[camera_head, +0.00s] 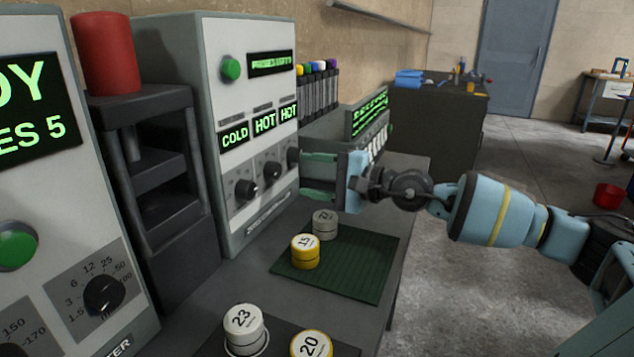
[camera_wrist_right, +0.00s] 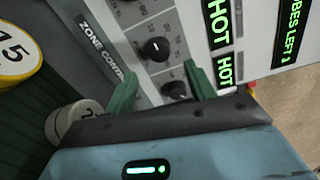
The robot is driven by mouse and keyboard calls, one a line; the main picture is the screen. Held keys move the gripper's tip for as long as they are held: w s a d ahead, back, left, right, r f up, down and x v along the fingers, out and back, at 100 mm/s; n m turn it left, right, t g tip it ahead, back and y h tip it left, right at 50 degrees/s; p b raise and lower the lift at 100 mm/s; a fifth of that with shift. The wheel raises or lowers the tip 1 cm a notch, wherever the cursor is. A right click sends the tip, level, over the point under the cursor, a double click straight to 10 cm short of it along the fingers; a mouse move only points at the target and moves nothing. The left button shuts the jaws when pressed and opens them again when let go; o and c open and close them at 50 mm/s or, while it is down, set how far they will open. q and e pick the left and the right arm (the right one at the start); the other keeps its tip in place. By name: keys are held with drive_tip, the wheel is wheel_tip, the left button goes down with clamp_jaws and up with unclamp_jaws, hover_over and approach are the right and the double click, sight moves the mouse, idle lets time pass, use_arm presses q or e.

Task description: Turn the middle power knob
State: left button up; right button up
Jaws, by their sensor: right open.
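The middle power knob (camera_head: 272,172) is a black dial on the grey control box, below the middle green "HOT" readout; it also shows in the right wrist view (camera_wrist_right: 156,48). Black knobs sit on each side of it, the left one (camera_head: 245,190) under "COLD" and the right one (camera_wrist_right: 176,91) under the other "HOT". My right gripper (camera_head: 303,172) is open and empty in front of the panel's right side. In the wrist view its green fingers (camera_wrist_right: 160,68) lie either side of the right knob in the picture, with the middle knob beyond the tips. My left gripper is out of view.
Yellow (camera_head: 305,252) and grey (camera_head: 325,224) round pieces stand on a green mat (camera_head: 350,278) below the right gripper. A white piece (camera_head: 243,328) stands nearer. A dark press-like stand with a red cylinder (camera_head: 105,52) is left of the control box.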

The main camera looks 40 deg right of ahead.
drive_tip(key=shift+s+d+f+b, duration=0.1)
drive_tip(key=shift+s+d+b, duration=0.05)
drive_tip(key=shift+s+b, duration=0.35)
drive_tip(key=shift+s+r, duration=0.15)
drive_tip(key=shift+r, duration=0.05)
